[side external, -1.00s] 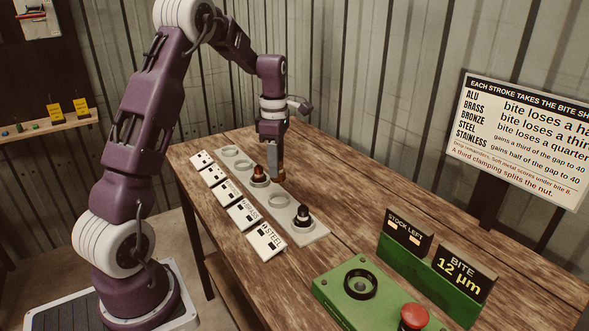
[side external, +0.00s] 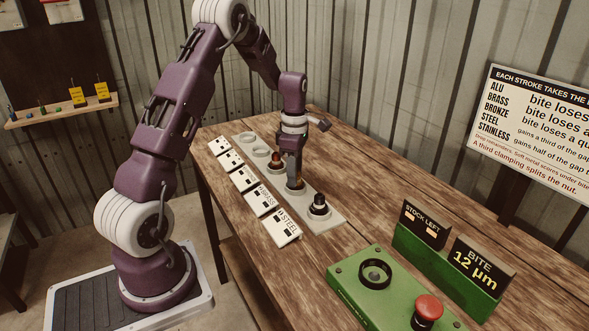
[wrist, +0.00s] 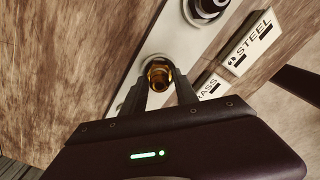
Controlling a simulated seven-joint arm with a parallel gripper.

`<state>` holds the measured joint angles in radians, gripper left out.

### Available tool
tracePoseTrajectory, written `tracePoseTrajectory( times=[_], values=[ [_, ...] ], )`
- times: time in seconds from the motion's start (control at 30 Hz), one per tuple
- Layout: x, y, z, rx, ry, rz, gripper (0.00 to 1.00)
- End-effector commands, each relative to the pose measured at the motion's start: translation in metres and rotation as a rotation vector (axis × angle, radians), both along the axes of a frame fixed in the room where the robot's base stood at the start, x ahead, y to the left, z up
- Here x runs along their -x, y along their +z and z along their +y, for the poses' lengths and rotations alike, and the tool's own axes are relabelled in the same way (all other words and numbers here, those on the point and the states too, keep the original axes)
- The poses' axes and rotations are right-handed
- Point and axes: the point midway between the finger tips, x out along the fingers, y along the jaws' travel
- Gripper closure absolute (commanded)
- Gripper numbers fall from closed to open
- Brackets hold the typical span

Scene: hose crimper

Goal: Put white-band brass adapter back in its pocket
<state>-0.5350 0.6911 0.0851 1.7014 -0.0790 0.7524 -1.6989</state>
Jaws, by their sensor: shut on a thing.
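The brass adapter (wrist: 160,77) is between my gripper's fingers in the wrist view, seen end-on as a gold ring with a dark bore. Its white band cannot be made out. My gripper (side external: 295,182) is shut on it, pointing down over the grey pocket strip (side external: 334,222). The pale round pocket (wrist: 151,59) in line with the BRASS card shows right behind the adapter in the wrist view. In the side view the fingers cover most of that pocket. I cannot tell whether the adapter is inside the pocket or just above it.
A brown adapter (side external: 276,160) stands in the neighbouring pocket, and a dark adapter with a pale band (side external: 319,205) stands in the pocket by the STEEL card (side external: 282,228). Empty pockets (side external: 246,138) lie at the far end. A green box with a red button (side external: 429,307) stands in front.

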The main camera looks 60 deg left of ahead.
Motion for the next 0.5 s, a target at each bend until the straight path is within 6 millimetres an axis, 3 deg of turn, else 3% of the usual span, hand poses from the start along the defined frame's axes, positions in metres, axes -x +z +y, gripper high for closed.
tracePoseTrajectory(
  times=[0.17, 0.2, 0.3, 0.5],
  values=[
    [-0.0001, 0.0002, -0.0001, 0.0, 0.0, 0.0, 1.0],
    [-0.0001, 0.0002, -0.0001, 0.0, 0.0, 0.0, 0.59],
    [-0.0001, 0.0002, -0.0001, 0.0, 0.0, 0.0, 0.39],
    [0.0, 0.0003, -0.0001, 0.0, 0.0, 0.0, 0.39]
  ],
)
